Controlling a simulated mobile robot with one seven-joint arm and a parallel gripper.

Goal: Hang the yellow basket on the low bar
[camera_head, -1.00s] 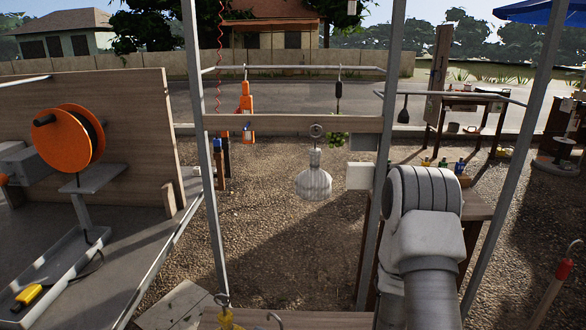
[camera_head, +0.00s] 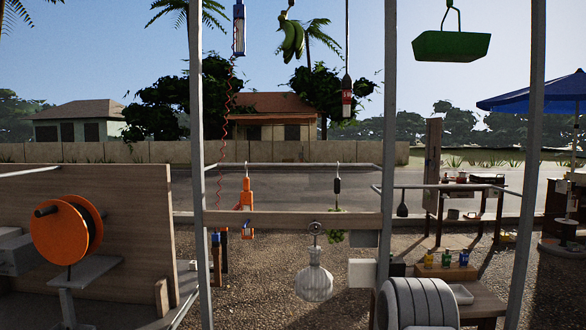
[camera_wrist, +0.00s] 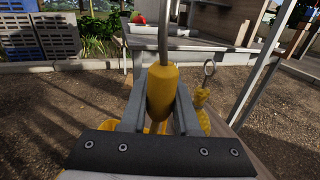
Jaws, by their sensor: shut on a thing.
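In the wrist view my gripper (camera_wrist: 160,100) is shut on the yellow handle of the yellow basket (camera_wrist: 162,88). A grey metal hook stem rises from the handle and leaves the top of the picture. Yellow parts show below, behind the fingers; most of the basket is hidden. The head view shows neither my gripper nor the held basket. A thin metal bar (camera_head: 290,165) there carries hanging tools, and another bar (camera_head: 455,187) stands at the right. I cannot tell which is the low bar.
A yellow object with a ring (camera_wrist: 203,100) is close right of my gripper. In the head view, bananas (camera_head: 293,38) and a green basket (camera_head: 450,46) hang high. A whitish ribbed lamp (camera_head: 315,280) hangs from the wooden beam (camera_head: 280,220). Upright posts frame the opening.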

